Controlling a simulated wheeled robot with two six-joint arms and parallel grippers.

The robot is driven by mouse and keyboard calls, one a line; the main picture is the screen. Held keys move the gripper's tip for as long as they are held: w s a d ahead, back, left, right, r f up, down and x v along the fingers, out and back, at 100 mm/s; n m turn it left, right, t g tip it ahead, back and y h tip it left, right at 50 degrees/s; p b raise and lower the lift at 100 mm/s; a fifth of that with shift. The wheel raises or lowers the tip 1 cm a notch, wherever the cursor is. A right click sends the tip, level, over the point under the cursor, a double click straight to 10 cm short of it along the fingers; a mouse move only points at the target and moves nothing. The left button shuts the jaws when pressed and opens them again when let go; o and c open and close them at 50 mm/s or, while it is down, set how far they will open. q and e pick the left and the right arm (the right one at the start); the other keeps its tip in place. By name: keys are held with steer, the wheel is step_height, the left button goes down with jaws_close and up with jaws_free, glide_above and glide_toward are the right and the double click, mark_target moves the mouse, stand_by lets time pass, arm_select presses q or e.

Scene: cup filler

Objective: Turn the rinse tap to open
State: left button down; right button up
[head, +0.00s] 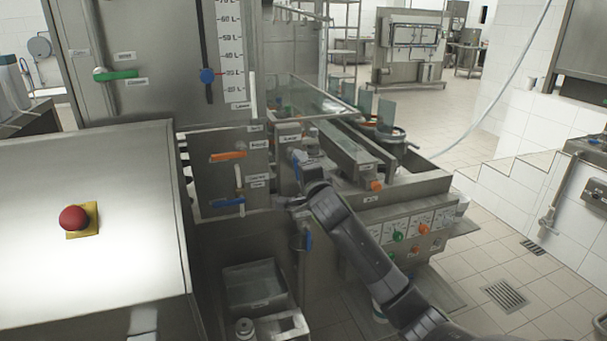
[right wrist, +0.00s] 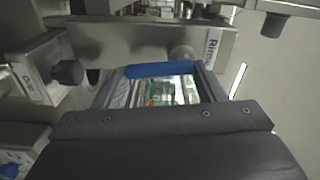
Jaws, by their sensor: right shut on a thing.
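The rinse tap has a blue handle (right wrist: 160,69), which lies level between the fingertips in the right wrist view. A metal body with a label reading in part "Rin" (right wrist: 213,48) is just beyond it. In the head view a bit of blue (head: 296,157) shows at the tip of my right arm. My right gripper (right wrist: 163,76) is shut on the blue handle, one finger at each end of it; in the head view this gripper (head: 302,162) is small and partly hidden by its wrist. My left gripper is in neither view.
Left of the tap are an orange handle (head: 228,156) and another blue handle (head: 229,203) on the steel panel. A conveyor (head: 352,150) runs behind the arm. A control panel (head: 405,232) lies right of it. A red stop button (head: 73,218) is at left.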

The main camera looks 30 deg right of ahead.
steer(key=shift+a+f+m, duration=0.15)
steer(key=shift+m, duration=0.55)
steer(key=shift+b, duration=0.3)
steer(key=o, duration=1)
steer(key=b+v, duration=0.2)
steer(key=v, duration=1.5)
steer(key=shift+s, duration=0.2)
